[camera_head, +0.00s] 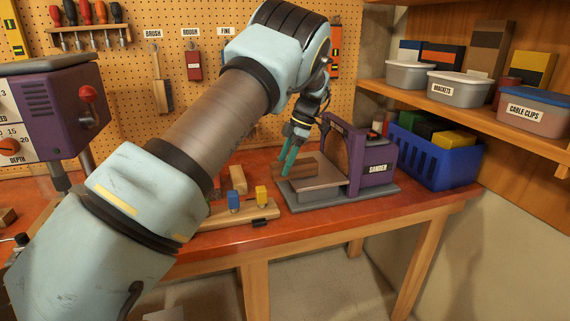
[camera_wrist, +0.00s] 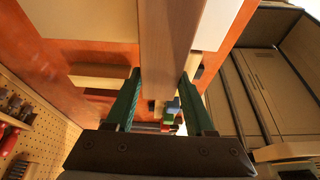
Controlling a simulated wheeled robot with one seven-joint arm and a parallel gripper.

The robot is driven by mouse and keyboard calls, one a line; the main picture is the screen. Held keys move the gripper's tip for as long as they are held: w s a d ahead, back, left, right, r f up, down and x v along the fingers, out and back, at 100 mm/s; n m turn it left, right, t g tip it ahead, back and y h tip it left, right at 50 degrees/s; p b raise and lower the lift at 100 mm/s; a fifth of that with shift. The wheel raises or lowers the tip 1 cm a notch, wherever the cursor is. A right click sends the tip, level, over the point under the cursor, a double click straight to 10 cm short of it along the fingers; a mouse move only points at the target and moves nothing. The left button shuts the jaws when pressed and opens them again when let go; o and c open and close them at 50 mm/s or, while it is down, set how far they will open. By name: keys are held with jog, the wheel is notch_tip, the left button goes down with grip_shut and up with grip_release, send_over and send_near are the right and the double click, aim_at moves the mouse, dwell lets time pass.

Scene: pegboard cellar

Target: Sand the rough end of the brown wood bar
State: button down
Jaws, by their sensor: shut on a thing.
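My gripper (camera_head: 289,160) has green fingers and reaches down beside the sander. It is shut on a brown wood bar (camera_head: 279,170), which sits at the left of the sander's table (camera_head: 318,182). In the wrist view the bar (camera_wrist: 168,50) lies between the fingertips (camera_wrist: 160,74) and runs up out of the picture. The purple sander (camera_head: 374,165) stands on a grey base, its brown disc (camera_head: 335,158) facing left. I cannot tell whether the bar touches the table or disc. The bar's rough end cannot be made out.
Left of the sander lie a loose wood block (camera_head: 237,179) and a wood board (camera_head: 240,215) with blue and yellow pieces. A blue crate (camera_head: 436,155) stands right of the sander. A purple drill machine (camera_head: 62,108) is at far left. Shelves hang at right.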

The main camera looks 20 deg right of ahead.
jog(key=shift+w+a, duration=0.15)
jog(key=shift+w, duration=0.3)
dwell(0.3)
jog(key=a+r+p, duration=0.3)
jog(key=a+r, duration=0.1)
jog(key=r, duration=0.5)
jog(key=shift+w, duration=0.2)
dwell(1.1)
dwell(0.5)
